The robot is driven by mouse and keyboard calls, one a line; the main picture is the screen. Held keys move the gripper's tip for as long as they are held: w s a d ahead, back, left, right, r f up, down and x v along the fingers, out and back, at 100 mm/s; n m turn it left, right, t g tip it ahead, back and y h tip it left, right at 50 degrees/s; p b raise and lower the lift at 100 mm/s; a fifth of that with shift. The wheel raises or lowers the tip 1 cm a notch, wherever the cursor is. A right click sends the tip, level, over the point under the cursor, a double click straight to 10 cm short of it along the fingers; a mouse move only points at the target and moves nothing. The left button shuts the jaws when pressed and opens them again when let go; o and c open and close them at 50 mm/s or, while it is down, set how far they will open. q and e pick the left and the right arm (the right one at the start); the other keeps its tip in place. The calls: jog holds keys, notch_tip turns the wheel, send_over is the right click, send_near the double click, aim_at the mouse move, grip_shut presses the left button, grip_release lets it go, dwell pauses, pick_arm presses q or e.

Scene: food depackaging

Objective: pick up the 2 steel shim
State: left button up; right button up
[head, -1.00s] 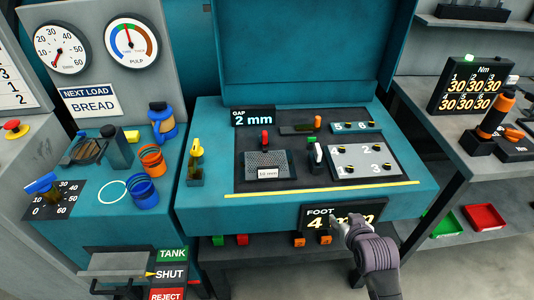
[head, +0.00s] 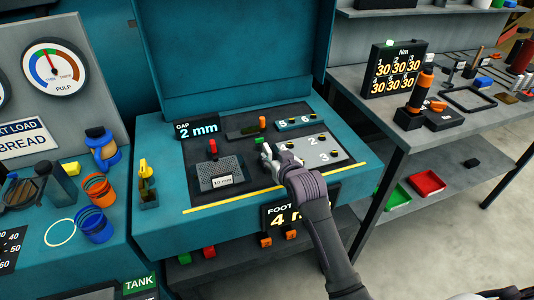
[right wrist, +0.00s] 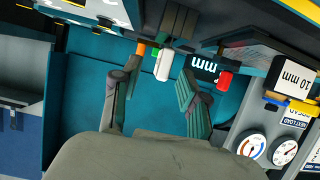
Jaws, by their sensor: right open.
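I cannot make out a thing that is clearly a steel shim in either view. A white-topped lever (right wrist: 163,63) shows close beyond the fingertips. My left gripper is not in view.
A red-knobbed lever (head: 213,148) stands at a mesh panel (head: 208,171) with a 10 mm label. A gap display (head: 197,127) reads 2 mm. The right bench (head: 440,126) holds a torque display, a black frame (head: 468,99) and tools. Red (head: 426,183) and green bins sit below it.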

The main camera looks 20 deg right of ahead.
aim_at(270, 155)
jog(key=x, duration=0.5)
jog(key=shift+w+a+p, duration=0.1)
jog(key=shift+a+p, duration=0.15)
jog(key=shift+p, duration=0.1)
grip_shut()
